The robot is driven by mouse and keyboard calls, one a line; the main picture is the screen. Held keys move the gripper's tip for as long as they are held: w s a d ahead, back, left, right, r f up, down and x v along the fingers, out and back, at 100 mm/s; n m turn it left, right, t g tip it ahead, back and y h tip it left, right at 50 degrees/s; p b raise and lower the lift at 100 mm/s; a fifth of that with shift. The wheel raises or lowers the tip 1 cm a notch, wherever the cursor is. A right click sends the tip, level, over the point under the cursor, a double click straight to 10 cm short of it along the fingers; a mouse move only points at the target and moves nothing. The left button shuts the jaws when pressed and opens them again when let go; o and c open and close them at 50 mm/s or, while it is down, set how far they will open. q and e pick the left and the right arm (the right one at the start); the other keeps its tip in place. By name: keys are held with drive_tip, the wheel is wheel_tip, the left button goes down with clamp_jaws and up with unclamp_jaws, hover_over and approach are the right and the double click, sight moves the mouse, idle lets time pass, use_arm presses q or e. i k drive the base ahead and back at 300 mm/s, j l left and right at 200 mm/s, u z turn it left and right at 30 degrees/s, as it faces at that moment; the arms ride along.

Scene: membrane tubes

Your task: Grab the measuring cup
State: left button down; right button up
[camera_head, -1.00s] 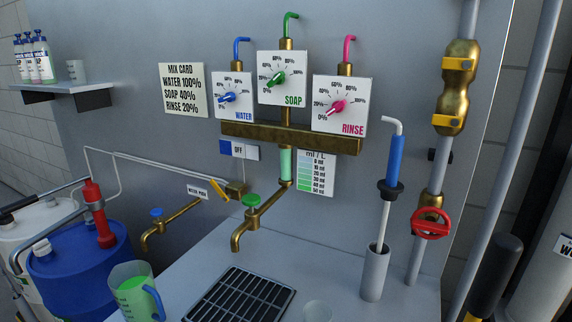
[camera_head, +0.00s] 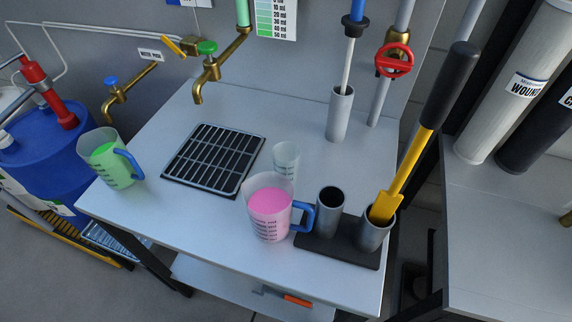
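Two measuring cups with blue handles stand on the grey table. One measuring cup holding green liquid (camera_head: 108,162) is at the table's left end, its handle to the right. The other measuring cup, holding pink liquid (camera_head: 268,212), is near the front edge, its handle to the right beside a dark holder. A small clear cup without a handle (camera_head: 286,160) stands just behind the pink one. Neither of my grippers shows in this view.
A black drain grate (camera_head: 214,158) lies mid-table under a brass tap (camera_head: 207,72). The dark holder (camera_head: 338,248) has two grey cylinders, one with a yellow, black-handled tool (camera_head: 412,150). A grey tube (camera_head: 340,115) stands behind. The table (camera_head: 180,215) is clear at front left.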

sight(286, 155)
drive_tip(key=z, duration=0.6)
drive_tip(key=k+j+z, duration=0.15)
drive_tip(key=z, duration=0.25)
drive_tip(key=k+j+z, duration=0.2)
drive_tip(key=z, duration=0.2)
drive_tip(key=k+j+z, duration=0.25)
drive_tip(key=z, duration=0.15)
drive_tip(key=k+j, duration=0.15)
drive_tip(key=k, duration=0.15)
